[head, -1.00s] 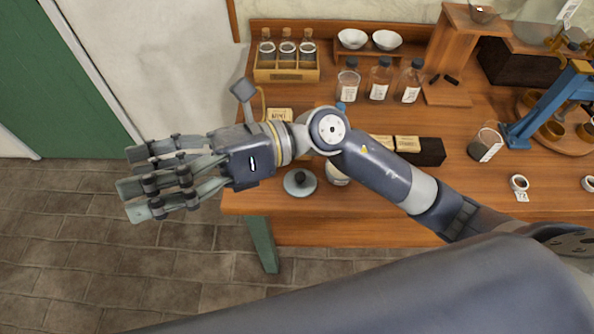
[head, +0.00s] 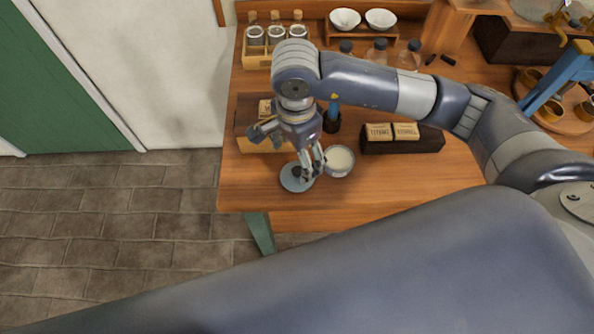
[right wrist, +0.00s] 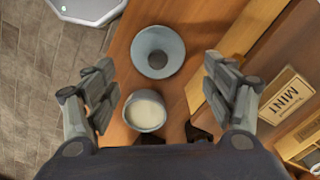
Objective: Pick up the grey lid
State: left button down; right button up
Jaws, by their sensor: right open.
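The grey lid (head: 290,184) is a round disc with a dark knob, lying on the wooden table near its front left corner. It also shows in the right wrist view (right wrist: 173,42), in the upper middle between my fingers. My right gripper (head: 310,168) points down over the lid, its fingers partly covering the lid's right side in the head view. The right gripper (right wrist: 158,72) is open, with nothing between its fingertips. Contact with the lid cannot be told. My left gripper is not in view.
An open jar of pale contents (head: 340,160) stands close to the right of the lid. A dark box with labelled cards (head: 405,146) is further right. A wooden box with a MINT card (right wrist: 286,96) lies beside the fingers. Bottles and bowls (head: 345,19) stand behind.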

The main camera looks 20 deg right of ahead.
aim_at(299, 169)
jog(key=shift+f, duration=0.8)
jog(key=f, duration=0.1)
jog(key=f+p, duration=0.2)
jog(key=f, duration=0.1)
jog(key=shift+s+d, duration=0.15)
jog(key=shift+d, duration=0.1)
jog(key=shift+f, duration=0.65)
jog(key=c, duration=0.8)
